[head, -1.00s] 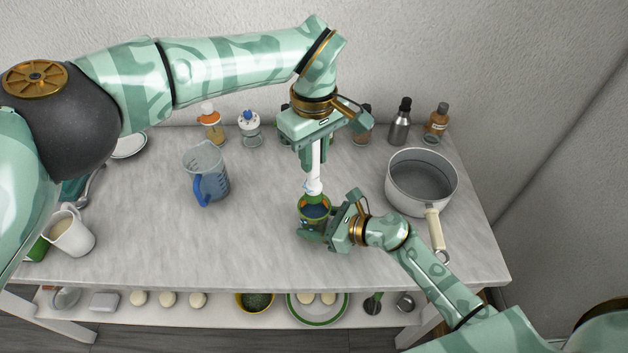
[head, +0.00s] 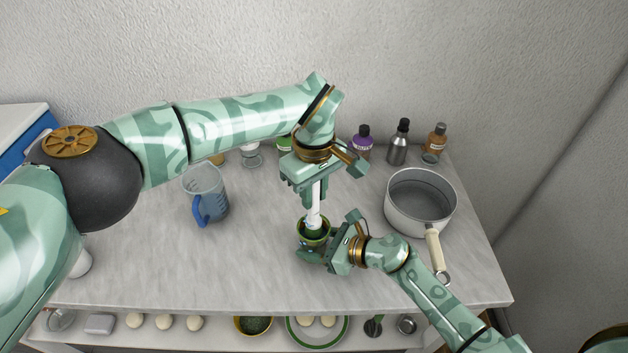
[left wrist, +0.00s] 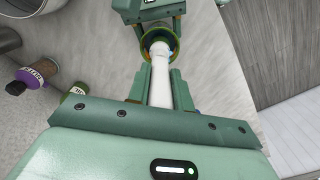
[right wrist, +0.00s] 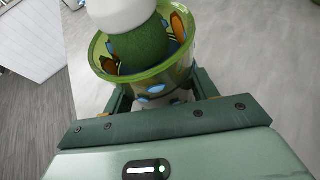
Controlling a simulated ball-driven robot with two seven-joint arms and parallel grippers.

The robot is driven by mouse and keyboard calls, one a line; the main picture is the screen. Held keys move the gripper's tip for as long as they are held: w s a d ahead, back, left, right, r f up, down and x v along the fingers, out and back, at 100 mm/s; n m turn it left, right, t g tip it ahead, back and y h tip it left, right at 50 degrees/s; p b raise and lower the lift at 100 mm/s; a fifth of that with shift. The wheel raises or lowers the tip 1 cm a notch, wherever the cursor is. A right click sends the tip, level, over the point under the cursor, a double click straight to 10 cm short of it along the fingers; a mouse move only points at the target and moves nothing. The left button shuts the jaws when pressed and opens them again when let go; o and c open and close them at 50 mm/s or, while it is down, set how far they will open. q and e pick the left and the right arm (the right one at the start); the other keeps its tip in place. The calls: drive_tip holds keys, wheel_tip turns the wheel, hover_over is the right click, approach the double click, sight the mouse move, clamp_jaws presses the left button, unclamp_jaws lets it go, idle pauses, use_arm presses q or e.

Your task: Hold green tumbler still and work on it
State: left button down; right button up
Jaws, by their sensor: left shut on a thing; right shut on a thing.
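The green tumbler (head: 304,242) stands upright on the grey worktop, with a decorated, see-through wall in the right wrist view (right wrist: 172,82). My right gripper (head: 327,243) is shut on its side. My left gripper (head: 315,186) is above the tumbler, shut on the white handle of a brush (head: 314,207). The brush points down, and its green head is inside the tumbler's mouth, as the right wrist view (right wrist: 140,48) shows. The tumbler's bottom inside is hidden.
A saucepan (head: 420,230) stands right of my right gripper, its handle towards the front. A measuring jug (head: 207,192) stands to the left. Several bottles, including a steel one (head: 398,146), line the back. A lower shelf holds bowls and plates. The front middle worktop is clear.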

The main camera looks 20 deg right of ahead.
sight(316, 221)
use_arm(q)
drive_tip(key=shift+f, duration=3.75)
drive_tip(key=shift+f, duration=0.25)
drive_tip(key=shift+f, duration=0.15)
drive_tip(key=shift+w, duration=0.15)
drive_tip(key=shift+a, duration=0.2)
drive_tip(key=shift+s, duration=0.3)
drive_tip(key=shift+s+d, duration=0.1)
drive_tip(key=shift+d, duration=0.25)
drive_tip(key=shift+w+d, duration=0.1)
drive_tip(key=shift+w, duration=0.1)
